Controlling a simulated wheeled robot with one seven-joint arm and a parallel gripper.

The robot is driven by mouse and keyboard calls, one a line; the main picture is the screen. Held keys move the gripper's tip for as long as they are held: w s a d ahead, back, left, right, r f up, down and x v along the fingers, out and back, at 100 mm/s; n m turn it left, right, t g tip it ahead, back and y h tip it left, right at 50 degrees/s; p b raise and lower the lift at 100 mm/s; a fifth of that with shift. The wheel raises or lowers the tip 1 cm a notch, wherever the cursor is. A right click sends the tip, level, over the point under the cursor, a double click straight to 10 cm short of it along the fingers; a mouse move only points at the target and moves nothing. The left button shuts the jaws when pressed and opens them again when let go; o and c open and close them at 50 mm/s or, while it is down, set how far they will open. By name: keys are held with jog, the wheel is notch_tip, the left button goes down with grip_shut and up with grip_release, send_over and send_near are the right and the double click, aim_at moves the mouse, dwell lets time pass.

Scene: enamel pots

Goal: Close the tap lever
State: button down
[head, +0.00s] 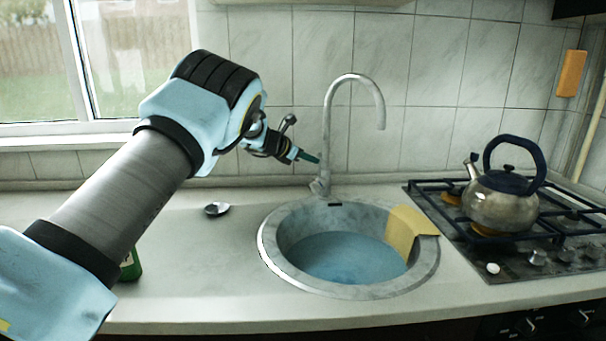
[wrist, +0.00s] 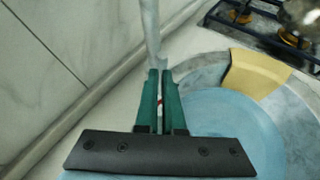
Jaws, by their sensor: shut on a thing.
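The grey curved tap (head: 327,130) stands upright behind the round sink, its spout bending over to the right. In the wrist view the tap's column (wrist: 150,30) rises just beyond my fingertips. My gripper (head: 317,160) reaches in from the left, beside the lower part of the tap. Its green fingers (wrist: 161,75) are close together, shut on the tap lever. The lever is mostly hidden between the fingers; only a small pale and red bit shows there in the wrist view. The lever's exact angle cannot be told.
The round stone sink (head: 268,250) holds bluish water (head: 340,257). A yellow cloth (head: 405,230) hangs over its right rim. A kettle (head: 503,200) stands on the gas hob (head: 450,225) at the right. A small drain cover (head: 217,209) lies left of the sink. The tiled wall is close behind the tap.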

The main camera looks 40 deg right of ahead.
jog(key=shift+s+d+r, duration=0.15)
jog(key=shift+d+r, duration=0.05)
jog(key=shift+r, duration=0.1)
jog(key=shift+s+r, duration=0.1)
jog(key=shift+r, duration=0.75)
jog(key=b+v, duration=0.3)
jog(key=v, duration=0.7)
jog(key=shift+w+a+f+b, duration=0.2)
jog(key=shift+w+a+b, duration=0.15)
jog(key=shift+a, duration=0.2)
